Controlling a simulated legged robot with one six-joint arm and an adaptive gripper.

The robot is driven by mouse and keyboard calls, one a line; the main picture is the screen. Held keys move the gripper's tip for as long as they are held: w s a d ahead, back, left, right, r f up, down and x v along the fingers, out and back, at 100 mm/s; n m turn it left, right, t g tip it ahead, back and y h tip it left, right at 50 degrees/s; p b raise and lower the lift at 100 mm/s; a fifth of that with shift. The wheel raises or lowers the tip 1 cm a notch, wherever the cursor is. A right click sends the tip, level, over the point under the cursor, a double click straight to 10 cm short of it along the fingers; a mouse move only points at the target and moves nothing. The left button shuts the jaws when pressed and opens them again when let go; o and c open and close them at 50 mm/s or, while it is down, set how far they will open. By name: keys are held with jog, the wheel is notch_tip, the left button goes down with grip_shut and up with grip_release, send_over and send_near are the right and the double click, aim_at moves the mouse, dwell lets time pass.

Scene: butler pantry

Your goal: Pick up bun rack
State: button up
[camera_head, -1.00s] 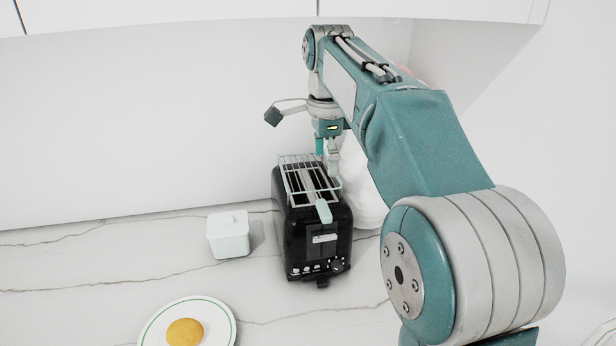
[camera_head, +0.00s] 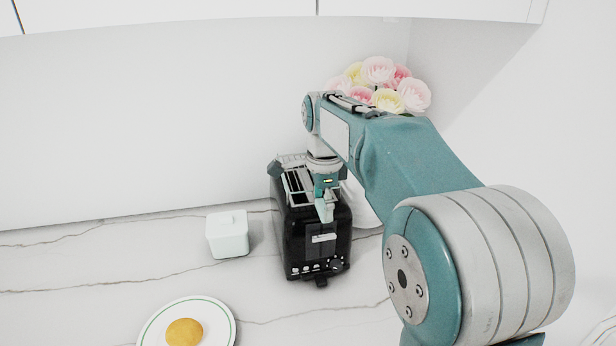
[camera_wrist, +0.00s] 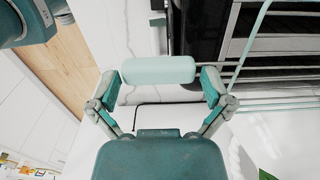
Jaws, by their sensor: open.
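The bun rack (camera_head: 292,159) is a pale wire grid lying on top of the black toaster (camera_head: 318,243). Its wires (camera_wrist: 285,104) show at the right of the wrist view. The rack's pale mint handle (camera_head: 325,213) sits over the toaster's front end; it also shows in the wrist view (camera_wrist: 158,70). My gripper (camera_head: 324,198) is low over the toaster's front end, at the handle. In the wrist view my gripper (camera_wrist: 161,82) is open, one finger at each end of the handle. I cannot tell whether the fingers touch it. The arm hides part of the rack.
A white lidded box (camera_head: 228,237) stands left of the toaster. A green-rimmed plate (camera_head: 225,315) holding a round bun (camera_head: 184,332) lies at the front left. Flowers (camera_head: 381,82) in a white vase (camera_head: 363,206) stand behind my arm. Wall cabinets (camera_head: 180,12) hang above.

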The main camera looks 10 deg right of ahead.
jog(key=c, duration=1)
jog(key=shift+o, duration=0.2)
